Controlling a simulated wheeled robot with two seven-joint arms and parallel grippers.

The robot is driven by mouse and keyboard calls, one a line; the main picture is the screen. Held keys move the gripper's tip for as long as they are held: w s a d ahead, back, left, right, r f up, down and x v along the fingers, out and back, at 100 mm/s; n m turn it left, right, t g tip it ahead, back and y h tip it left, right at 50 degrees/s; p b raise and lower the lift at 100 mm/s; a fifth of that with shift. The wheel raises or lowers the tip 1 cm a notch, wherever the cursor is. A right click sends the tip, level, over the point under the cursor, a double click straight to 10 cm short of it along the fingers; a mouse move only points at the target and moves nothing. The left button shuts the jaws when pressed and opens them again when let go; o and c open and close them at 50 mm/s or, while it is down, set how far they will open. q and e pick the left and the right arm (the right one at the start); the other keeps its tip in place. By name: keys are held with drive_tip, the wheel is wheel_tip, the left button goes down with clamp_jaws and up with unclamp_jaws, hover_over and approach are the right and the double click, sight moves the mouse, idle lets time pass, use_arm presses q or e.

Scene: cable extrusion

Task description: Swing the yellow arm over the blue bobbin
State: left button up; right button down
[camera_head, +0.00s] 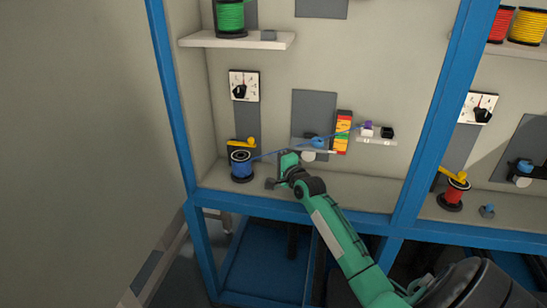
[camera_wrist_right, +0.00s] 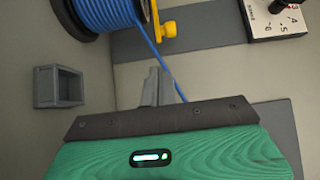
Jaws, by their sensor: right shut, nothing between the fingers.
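The blue bobbin (camera_head: 241,165) stands on the lower ledge at the left, its blue cable running off to the right. The yellow arm (camera_head: 241,144) sits just above and behind the bobbin's top. In the wrist view the bobbin (camera_wrist_right: 105,14) is at the top left and the yellow arm (camera_wrist_right: 167,30) is beside its dark flange. My right gripper (camera_head: 280,167) is to the right of the bobbin, apart from it. Its fingers (camera_wrist_right: 158,84) are shut and empty, with the blue cable passing close behind them. My left gripper is not in view.
A small grey open box (camera_wrist_right: 58,87) lies near the bobbin. A dial (camera_head: 243,86) is on the panel above. The blue cable (camera_head: 277,150) stretches past a blue part (camera_head: 318,142) to a small shelf (camera_head: 376,141). A blue frame post (camera_head: 177,110) bounds the left side.

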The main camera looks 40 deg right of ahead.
drive_tip(key=w, duration=0.5)
drive_tip(key=shift+w+d, duration=0.25)
drive_tip(key=shift+w, duration=0.4)
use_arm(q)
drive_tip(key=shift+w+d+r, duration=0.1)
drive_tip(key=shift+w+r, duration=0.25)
use_arm(e)
drive_tip(key=shift+w+d, duration=0.1)
drive_tip(key=shift+w, duration=0.45)
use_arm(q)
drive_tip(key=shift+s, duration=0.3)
